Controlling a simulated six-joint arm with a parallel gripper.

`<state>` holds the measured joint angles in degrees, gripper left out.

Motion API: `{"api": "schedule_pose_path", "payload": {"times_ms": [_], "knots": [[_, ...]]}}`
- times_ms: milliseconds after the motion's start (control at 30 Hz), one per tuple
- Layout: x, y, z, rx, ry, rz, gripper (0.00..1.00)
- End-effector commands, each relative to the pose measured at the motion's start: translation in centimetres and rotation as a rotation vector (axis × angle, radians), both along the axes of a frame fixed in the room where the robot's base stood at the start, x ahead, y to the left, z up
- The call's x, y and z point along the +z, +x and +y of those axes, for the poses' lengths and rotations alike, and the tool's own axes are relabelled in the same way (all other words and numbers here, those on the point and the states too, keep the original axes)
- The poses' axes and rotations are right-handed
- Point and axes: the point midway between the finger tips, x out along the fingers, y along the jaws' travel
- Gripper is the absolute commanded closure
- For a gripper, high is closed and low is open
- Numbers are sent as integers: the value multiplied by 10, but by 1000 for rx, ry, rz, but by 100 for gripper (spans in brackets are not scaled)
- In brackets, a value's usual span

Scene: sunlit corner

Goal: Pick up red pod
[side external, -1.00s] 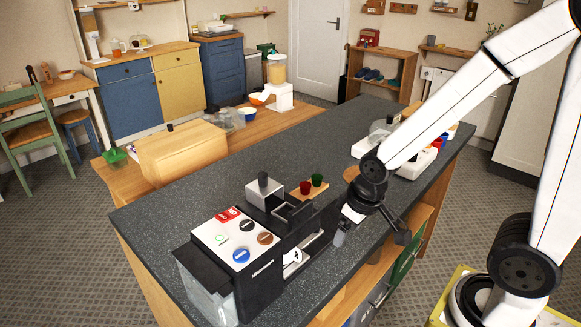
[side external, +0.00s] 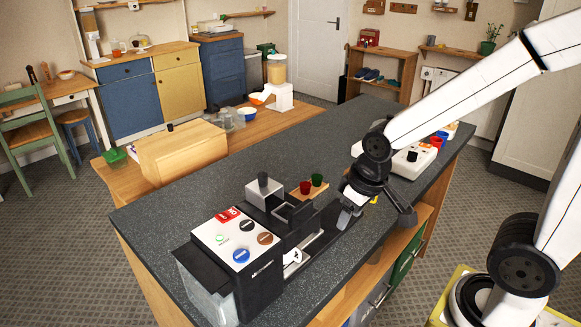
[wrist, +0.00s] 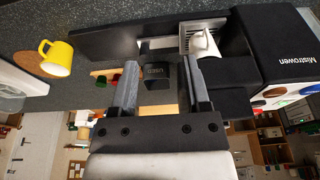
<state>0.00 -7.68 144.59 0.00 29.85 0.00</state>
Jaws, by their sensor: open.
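The red pod (side external: 306,187) sits upright on a small wooden board (side external: 318,188) on the dark counter, beside a green pod (side external: 317,180). In the wrist view the red pod (wrist: 101,81) shows small beyond my left-hand finger, close to the green one. My gripper (side external: 347,217) is to the right of the board in the side view, above the counter near the coffee machine. Its two fingers (wrist: 160,88) are wide apart with nothing between them. A dark bin marked USED (wrist: 158,72) lies beyond the gap.
The coffee machine (side external: 240,250) stands left of my gripper, with a white cup (wrist: 203,43) at its tray. A yellow mug (wrist: 57,57) stands on a cork coaster. White equipment (side external: 412,160) is at the counter's far right. Bare counter lies behind the board.

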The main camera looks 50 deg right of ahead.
Motion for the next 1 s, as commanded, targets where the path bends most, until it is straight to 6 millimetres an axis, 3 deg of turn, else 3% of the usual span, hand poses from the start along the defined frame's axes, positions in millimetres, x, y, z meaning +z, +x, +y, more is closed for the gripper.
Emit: {"api": "schedule_pose_path", "payload": {"times_ms": [133,567,767,1000], "knots": [[11,2,0,0,0,-2,39],[20,38,-12,20,-12,28,39],[26,67,-22,37,-20,50,39],[32,120,-48,71,-30,92,39]]}}
